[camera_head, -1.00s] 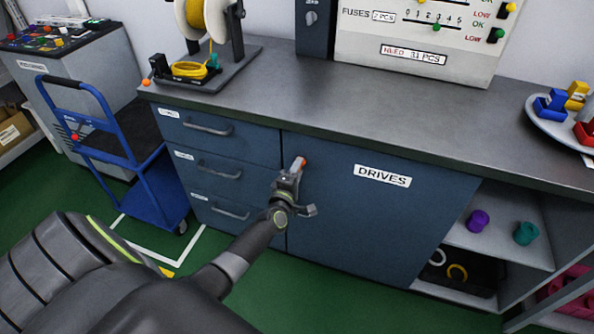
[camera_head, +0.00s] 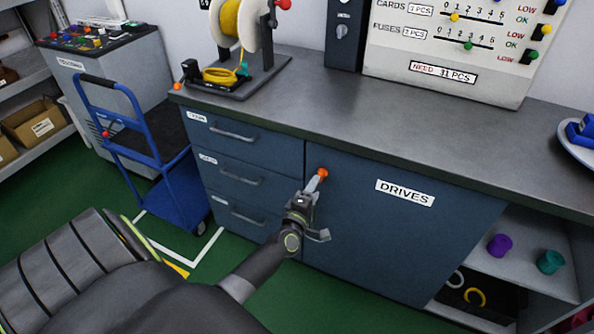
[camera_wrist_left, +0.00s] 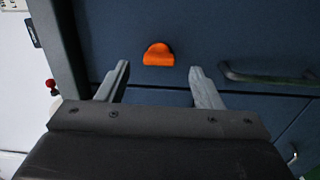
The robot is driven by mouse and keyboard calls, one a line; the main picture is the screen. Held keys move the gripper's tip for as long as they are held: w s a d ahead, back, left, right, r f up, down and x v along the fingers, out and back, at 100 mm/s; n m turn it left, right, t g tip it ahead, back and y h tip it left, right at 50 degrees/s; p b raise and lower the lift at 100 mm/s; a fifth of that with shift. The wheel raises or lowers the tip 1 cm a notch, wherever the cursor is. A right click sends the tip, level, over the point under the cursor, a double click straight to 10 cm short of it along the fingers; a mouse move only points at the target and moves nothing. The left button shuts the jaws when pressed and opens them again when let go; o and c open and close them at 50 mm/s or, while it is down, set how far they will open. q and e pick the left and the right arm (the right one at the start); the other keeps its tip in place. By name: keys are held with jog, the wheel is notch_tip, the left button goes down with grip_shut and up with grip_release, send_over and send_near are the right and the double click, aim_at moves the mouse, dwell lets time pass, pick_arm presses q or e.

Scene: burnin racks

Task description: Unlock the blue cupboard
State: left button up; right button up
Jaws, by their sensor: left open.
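The blue cupboard (camera_head: 385,235) stands under the worktop and carries a label reading DRIVES. An orange knob-like piece (camera_head: 322,173) sits on its door near the upper left edge. In the left wrist view the orange piece (camera_wrist_left: 158,55) lies ahead of and between the two fingers. My left gripper (camera_head: 313,186) is at the door's left side, close to the orange piece. In the left wrist view the left gripper (camera_wrist_left: 160,85) is open with nothing between its fingers, and a gap shows before the orange piece. My right gripper is not in view.
A drawer stack (camera_head: 235,170) with bar handles adjoins the cupboard on the left. A blue trolley (camera_head: 165,180) stands further left. The worktop (camera_head: 400,115) holds a yellow cable reel (camera_head: 230,20) and a counting panel (camera_head: 450,50). Open shelves (camera_head: 520,265) hold purple and teal parts.

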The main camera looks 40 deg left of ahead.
pick_arm(q)
jog(key=b+v, duration=0.1)
jog(key=v, duration=1.2)
jog(key=shift+s+d, duration=0.1)
jog(key=s+d+f+m+g+h+p, duration=0.1)
jog(key=s+f+m+g, duration=0.4)
jog(key=f, duration=0.7)
jog(key=s+d+f+m+g+h+p, duration=0.1)
jog(key=s+f+m+g+h, duration=0.15)
jog(key=s+f+m, duration=0.65)
jog(key=s+f+m+g, duration=0.3)
jog(key=s+f, duration=0.4)
jog(key=s, duration=0.4)
jog(key=s+f+m+g+p, duration=0.1)
jog(key=s+f+m+g, duration=0.2)
jog(key=s+f+g, duration=0.3)
jog(key=s+f, duration=0.2)
jog(key=s, duration=0.3)
jog(key=shift+s+d+f, duration=0.2)
jog(key=shift+d+f, duration=0.05)
jog(key=shift+d, duration=0.1)
jog(key=shift+y, duration=0.25)
